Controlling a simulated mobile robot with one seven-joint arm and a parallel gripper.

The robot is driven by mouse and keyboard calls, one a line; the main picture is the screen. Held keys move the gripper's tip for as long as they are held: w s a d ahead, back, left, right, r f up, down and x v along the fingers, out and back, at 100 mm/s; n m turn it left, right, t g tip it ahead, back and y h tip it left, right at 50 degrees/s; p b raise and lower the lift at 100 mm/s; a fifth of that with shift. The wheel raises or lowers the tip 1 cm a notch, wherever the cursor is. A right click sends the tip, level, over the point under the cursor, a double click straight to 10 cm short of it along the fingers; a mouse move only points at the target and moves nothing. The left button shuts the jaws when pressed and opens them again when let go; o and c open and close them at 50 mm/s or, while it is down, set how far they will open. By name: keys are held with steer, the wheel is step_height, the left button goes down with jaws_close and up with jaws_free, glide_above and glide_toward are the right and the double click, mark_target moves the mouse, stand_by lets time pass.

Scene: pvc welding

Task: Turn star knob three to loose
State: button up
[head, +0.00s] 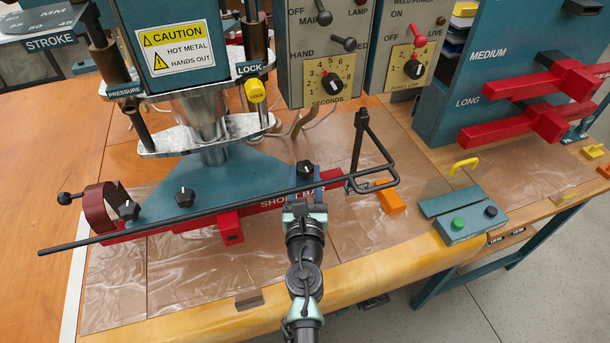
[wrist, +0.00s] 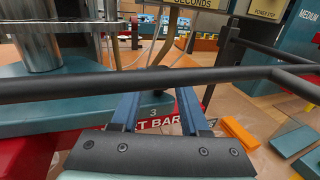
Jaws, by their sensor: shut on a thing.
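Star knob three (head: 305,170) is a black lobed knob at the right end of the teal plate (head: 235,180), above the red bar marked SHORT BAR (head: 265,203). My gripper (head: 307,182) reaches it from the front, with one blue finger on each side, and is shut on it. The knob there is mostly hidden behind a black rod (wrist: 60,88). I cannot tell how far the knob is turned.
The long black rod frame (head: 376,150) crosses just over my gripper and the plate. An orange block (head: 390,199) lies to the right, near a teal button box (head: 470,222). The press column (head: 205,120) stands behind. Clear plastic sheeting covers the front table.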

jaws_close()
